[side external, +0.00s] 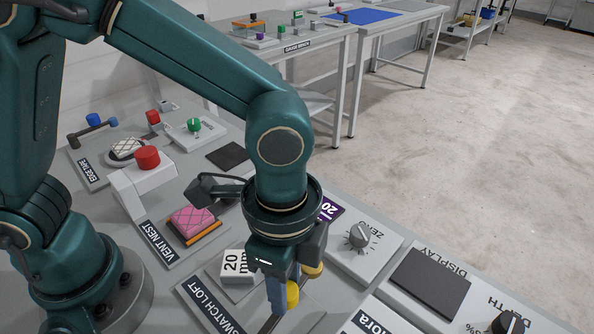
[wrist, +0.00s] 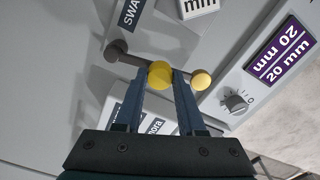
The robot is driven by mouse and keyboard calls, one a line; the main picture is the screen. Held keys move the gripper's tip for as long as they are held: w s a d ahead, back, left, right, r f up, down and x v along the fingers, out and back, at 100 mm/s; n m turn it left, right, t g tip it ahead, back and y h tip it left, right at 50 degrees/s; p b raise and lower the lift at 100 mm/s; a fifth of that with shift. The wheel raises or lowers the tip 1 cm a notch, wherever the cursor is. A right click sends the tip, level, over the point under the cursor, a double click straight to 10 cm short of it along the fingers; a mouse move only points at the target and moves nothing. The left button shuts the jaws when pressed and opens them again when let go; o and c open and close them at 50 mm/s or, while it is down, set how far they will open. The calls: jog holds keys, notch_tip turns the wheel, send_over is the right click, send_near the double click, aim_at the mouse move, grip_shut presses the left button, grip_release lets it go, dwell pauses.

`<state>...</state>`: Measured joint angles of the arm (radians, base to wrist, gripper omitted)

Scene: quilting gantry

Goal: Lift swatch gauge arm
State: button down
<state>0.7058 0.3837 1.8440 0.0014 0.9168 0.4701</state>
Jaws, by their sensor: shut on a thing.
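The swatch gauge arm is a dark lever (wrist: 128,58) with a round dark end at left in the wrist view; its dark rod also shows at the bottom of the side view (side external: 269,325). A yellow knob (wrist: 160,76) sits at my gripper (wrist: 163,72), whose fingers are shut on the gauge arm. The knob also shows in the side view (side external: 292,295). A second yellow knob (wrist: 201,79) is just right of the fingers. My gripper (side external: 286,290) hides part of the lever. A white block marked 20 mm (side external: 236,264) sits on the SWATCH LOFT plate (side external: 207,305).
A purple 20 mm display (side external: 330,209) and the ZERO dial (side external: 358,237) stand to the right. A pink quilted swatch (side external: 191,220) lies on the VENT NEST plate. A red-capped white block (side external: 143,180) stands behind it. A dark DISPLAY panel (side external: 427,282) is further right.

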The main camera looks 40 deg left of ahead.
aim_at(288, 291)
jog(key=shift+d, duration=0.15)
jog(key=c, duration=0.5)
grip_release()
jog(key=shift+r, duration=0.15)
jog(key=shift+r, duration=2.5)
